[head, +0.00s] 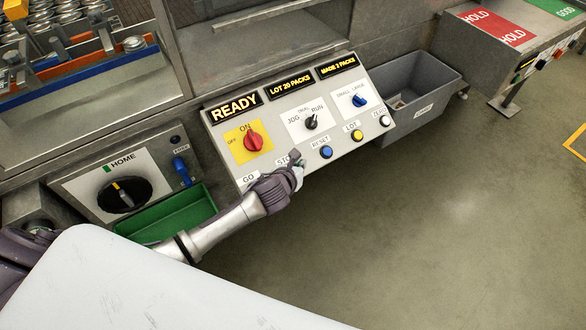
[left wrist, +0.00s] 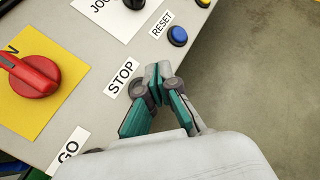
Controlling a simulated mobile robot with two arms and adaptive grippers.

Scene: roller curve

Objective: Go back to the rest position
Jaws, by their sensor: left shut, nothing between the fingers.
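My left arm reaches in from the lower left in the head view. Its gripper (head: 298,162) is over the lower edge of the sloped control panel (head: 285,132), beside the STOP label. In the left wrist view the gripper (left wrist: 155,84) is shut and empty, with its fingertips together between the STOP label (left wrist: 122,76) and the RESET button (left wrist: 177,36). The fingers hide whatever lies under them; I cannot tell whether they touch the panel. The GO label (left wrist: 68,148) is at the lower left there. My right gripper is not in view.
The panel carries a red switch (head: 253,141), a black JOG/RUN switch (head: 311,122) and several buttons. A HOME dial box (head: 85,180) and green bin (head: 170,212) stand left. A grey bin (head: 430,80) stands right. The floor (head: 430,230) at right is clear.

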